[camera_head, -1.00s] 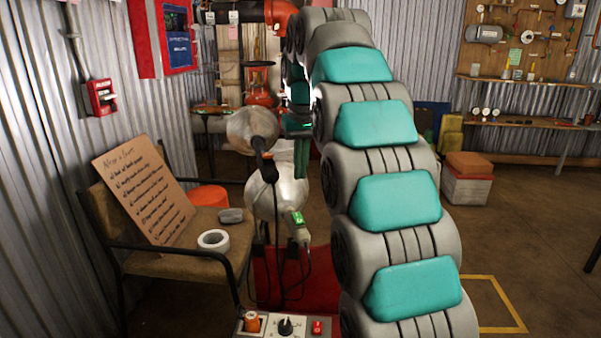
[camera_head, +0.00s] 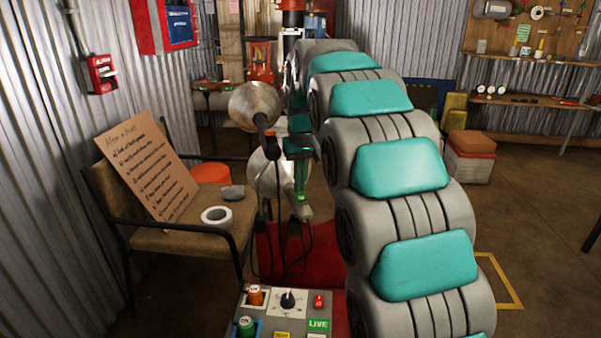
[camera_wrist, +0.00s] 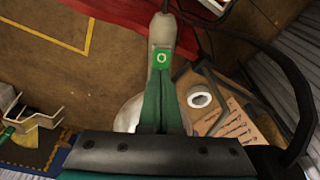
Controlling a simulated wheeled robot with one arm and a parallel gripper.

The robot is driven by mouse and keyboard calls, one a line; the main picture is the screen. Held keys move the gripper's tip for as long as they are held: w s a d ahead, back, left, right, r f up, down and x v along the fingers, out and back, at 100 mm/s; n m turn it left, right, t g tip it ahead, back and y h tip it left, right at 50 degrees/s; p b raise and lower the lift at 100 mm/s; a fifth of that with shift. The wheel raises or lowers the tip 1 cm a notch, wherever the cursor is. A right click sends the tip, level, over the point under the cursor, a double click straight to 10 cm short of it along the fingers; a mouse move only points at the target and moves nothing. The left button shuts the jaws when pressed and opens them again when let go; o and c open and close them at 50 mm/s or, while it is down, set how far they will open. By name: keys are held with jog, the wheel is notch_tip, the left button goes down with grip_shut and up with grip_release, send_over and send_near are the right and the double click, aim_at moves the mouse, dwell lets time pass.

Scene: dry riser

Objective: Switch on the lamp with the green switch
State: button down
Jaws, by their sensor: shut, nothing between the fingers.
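Two metal work lamps hang in the head view. The upper one (camera_head: 256,105) has a round silver shade. The lower lamp (camera_head: 265,172) has a silver shade and a grey handle. In the wrist view this lamp's handle (camera_wrist: 163,28) carries a green switch (camera_wrist: 162,58) marked with a white "O". My gripper (camera_wrist: 162,76) is shut and empty, its green fingertips just short of the switch or at it; I cannot tell whether they touch. In the head view my gripper (camera_head: 302,199) points down at the handle, and the switch is hidden there.
A control panel (camera_head: 262,312) with knobs and buttons stands at the bottom. A chair (camera_head: 190,238) at left holds a cardboard sign (camera_head: 150,180) and a white tape roll (camera_head: 216,216). Cables hang below the lamps. Open floor (camera_head: 530,210) lies at right.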

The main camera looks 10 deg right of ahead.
jog(key=shift+f, duration=0.1)
jog(key=shift+w+f, duration=0.15)
jog(key=shift+f, duration=0.15)
dwell(0.3)
jog(key=shift+f, duration=0.1)
jog(key=shift+s+b, duration=0.35)
jog(key=shift+s, duration=0.5)
notch_tip(320, 180, up, 14)
jog(key=s, duration=0.2)
jog(key=shift+s+d+p, duration=0.2)
jog(key=shift+s+p, duration=0.05)
jog(key=shift+p, duration=0.15)
